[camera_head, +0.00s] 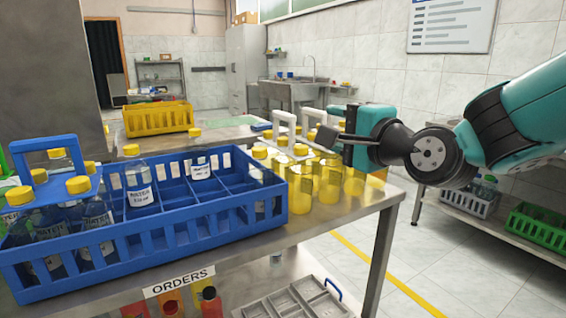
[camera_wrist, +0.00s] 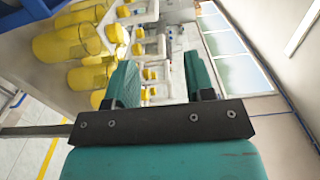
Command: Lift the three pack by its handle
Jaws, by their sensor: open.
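Two white carrier handles, a nearer one (camera_head: 285,119) and a farther one (camera_head: 312,112), stand above yellow-capped bottles at the back of the steel table. I cannot count the bottles under each, so which is the three pack is unclear. White handle bars (camera_wrist: 161,46) also show beyond my fingers in the wrist view. Another carrier with a blue handle (camera_head: 46,144) holds several water bottles in the blue crate at the left. My gripper (camera_head: 328,124) is open and empty, just right of the white handles and apart from them. Its two fingers (camera_wrist: 160,76) show in the wrist view.
The divided blue crate (camera_head: 190,222) fills the table front; a few bottles stand in it. Several yellow cups (camera_head: 328,180) stand right of it, below my gripper. A yellow crate (camera_head: 158,119) sits farther back. The steel table's right edge (camera_head: 385,205) borders open floor.

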